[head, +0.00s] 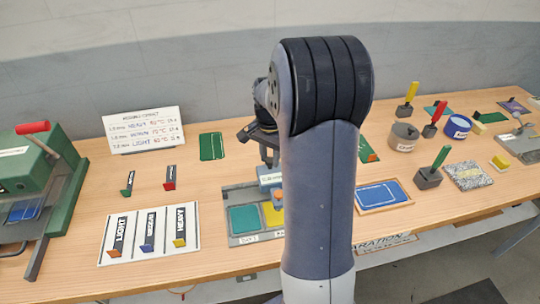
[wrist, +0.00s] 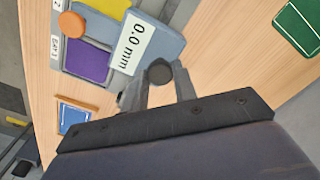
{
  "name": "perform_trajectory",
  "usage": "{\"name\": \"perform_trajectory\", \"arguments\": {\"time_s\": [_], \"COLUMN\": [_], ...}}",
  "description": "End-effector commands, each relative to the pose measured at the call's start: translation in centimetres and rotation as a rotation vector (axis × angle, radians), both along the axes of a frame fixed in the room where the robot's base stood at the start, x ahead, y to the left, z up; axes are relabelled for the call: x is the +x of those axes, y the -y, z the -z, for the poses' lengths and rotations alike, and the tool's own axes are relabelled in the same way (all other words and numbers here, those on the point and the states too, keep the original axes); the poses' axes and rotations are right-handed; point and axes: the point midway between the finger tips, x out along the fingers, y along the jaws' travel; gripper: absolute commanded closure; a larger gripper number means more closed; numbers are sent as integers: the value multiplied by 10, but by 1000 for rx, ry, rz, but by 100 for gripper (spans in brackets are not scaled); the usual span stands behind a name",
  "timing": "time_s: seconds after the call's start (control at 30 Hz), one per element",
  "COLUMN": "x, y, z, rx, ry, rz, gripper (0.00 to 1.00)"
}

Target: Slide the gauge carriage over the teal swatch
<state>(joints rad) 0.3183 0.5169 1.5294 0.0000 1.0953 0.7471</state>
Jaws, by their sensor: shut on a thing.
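The gauge (head: 232,240) lies on the table, partly hidden behind my arm. Its teal swatch (head: 244,219) is bare at the left end, with the yellow swatch (head: 273,213) to its right. The teal swatch is outside the wrist view. There, the grey-blue gauge carriage (wrist: 165,42) reads "0.0 mm" and has an orange disc (wrist: 72,24). The carriage's arm lies between the yellow swatch (wrist: 108,7) and the purple swatch (wrist: 88,62). My gripper (wrist: 158,82) is shut on the carriage's dark round knob (wrist: 160,70).
A card (head: 148,238) with LIGHT, MEDIUM and HEAVY samples lies left of the gauge. A green press (head: 40,165) stands at the far left. A green mat (head: 211,146) lies behind. A blue tray (head: 383,196), pots and stamps are on the right.

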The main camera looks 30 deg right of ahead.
Motion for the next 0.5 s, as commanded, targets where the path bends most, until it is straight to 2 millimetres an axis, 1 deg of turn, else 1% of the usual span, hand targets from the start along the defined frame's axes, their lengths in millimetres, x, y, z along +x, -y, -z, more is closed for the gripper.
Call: {"name": "perform_trajectory", "arguments": {"time_s": [0.03, 0.13, 0.17, 0.4, 0.47, 0.5], "x": [0, 0, 0, 1, 2, 4], "y": [0, 0, 0, -1, -6, -12], "z": [0, 0, 0, 0, 0, 0], "rx": [0, 0, 0, 0, 0, 0], "ry": [0, 0, 0, 0, 0, 0], "rz": [0, 0, 0, -1, -2, -4], "gripper": [91, 99, 100, 100, 100, 100]}}
